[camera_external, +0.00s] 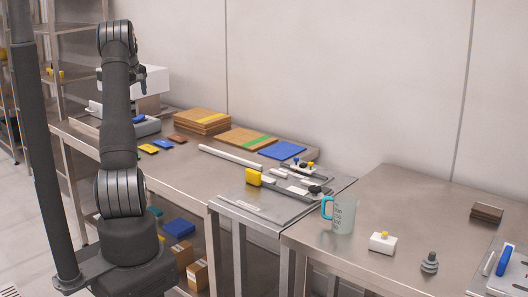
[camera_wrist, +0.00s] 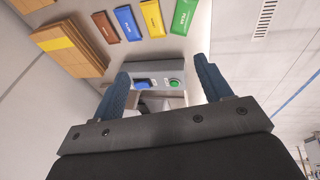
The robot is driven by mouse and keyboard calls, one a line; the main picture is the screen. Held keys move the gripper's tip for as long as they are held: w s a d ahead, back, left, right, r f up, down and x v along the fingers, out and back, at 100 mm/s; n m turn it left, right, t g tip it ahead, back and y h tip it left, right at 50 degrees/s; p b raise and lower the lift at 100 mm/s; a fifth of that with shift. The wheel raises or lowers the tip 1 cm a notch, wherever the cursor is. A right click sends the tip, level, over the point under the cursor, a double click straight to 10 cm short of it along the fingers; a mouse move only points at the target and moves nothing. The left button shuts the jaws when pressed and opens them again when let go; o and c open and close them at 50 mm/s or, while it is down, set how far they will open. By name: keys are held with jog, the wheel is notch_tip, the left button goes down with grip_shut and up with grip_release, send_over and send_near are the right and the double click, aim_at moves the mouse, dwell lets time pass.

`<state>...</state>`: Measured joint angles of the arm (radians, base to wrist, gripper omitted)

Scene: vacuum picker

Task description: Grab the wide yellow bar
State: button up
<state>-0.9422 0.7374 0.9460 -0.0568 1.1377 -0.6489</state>
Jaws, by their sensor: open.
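A flat yellow bar (camera_wrist: 152,17) lies on the metal table in the wrist view, between a blue bar (camera_wrist: 128,22) and a green bar (camera_wrist: 184,17). In the outside view the yellow bar (camera_external: 148,148) is near the table's front edge, beside my arm. My gripper (camera_external: 140,72) is raised above the far left of the table, beside the white machine head. In the wrist view my gripper (camera_wrist: 165,76) is open with nothing held, its two blue fingers spread apart. The yellow bar is beyond the fingertips, not between them.
A grey machine with blue and green buttons (camera_wrist: 159,83) shows between my fingers. A brown bar (camera_wrist: 105,27) and a stack of wooden boards (camera_wrist: 72,48) are nearby.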

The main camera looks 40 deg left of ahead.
jog(key=w+d+f+g+y, duration=0.2)
jog(key=w+f+g, duration=0.1)
jog(key=w+f, duration=0.55)
send_near(150, 148)
jog(key=shift+x, duration=4)
jog(key=shift+w, duration=0.1)
jog(key=c, duration=1.1)
jog(key=shift+r, duration=0.15)
